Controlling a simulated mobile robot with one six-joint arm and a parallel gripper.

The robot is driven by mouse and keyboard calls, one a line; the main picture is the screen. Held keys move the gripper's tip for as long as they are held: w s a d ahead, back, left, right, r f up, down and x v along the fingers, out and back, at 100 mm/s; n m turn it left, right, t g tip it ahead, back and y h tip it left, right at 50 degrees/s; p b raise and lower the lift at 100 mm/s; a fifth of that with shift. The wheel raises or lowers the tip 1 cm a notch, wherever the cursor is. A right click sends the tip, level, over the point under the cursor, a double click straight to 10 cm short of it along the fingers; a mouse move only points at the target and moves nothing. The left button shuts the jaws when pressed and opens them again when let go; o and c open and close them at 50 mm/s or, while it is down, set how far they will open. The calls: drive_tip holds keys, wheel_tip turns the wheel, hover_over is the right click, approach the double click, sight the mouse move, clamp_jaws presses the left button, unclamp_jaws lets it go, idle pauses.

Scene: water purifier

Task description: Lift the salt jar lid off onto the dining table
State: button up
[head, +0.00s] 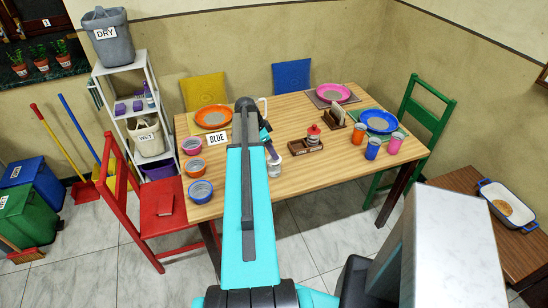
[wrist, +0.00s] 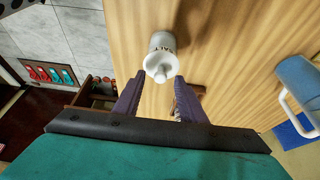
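The white salt jar (wrist: 162,42) stands on the wooden dining table (wrist: 225,30); its label reads SALT. Its white lid (wrist: 161,63), with a small knob, is on top of the jar. My gripper (wrist: 159,86) is open, with its two dark purple fingers apart and nothing between them. The jar shows just beyond the fingertips, roughly centred between them. In the head view the jar (head: 274,161) is at the near side of the table, right beside my gripper (head: 269,147), and partly hidden by it.
A wooden tray (head: 300,149) with a red-topped shaker (head: 313,137) stands right of the jar. A blue pitcher (wrist: 298,78) with a white handle is at the right in the wrist view. Bowls, plates and cups ring the table. Bare tabletop (head: 340,165) lies to the right.

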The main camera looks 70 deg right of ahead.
drive_tip(key=shift+s+d+f, duration=0.15)
drive_tip(key=shift+s+f, duration=0.05)
drive_tip(key=shift+f, duration=0.4)
clamp_jaws()
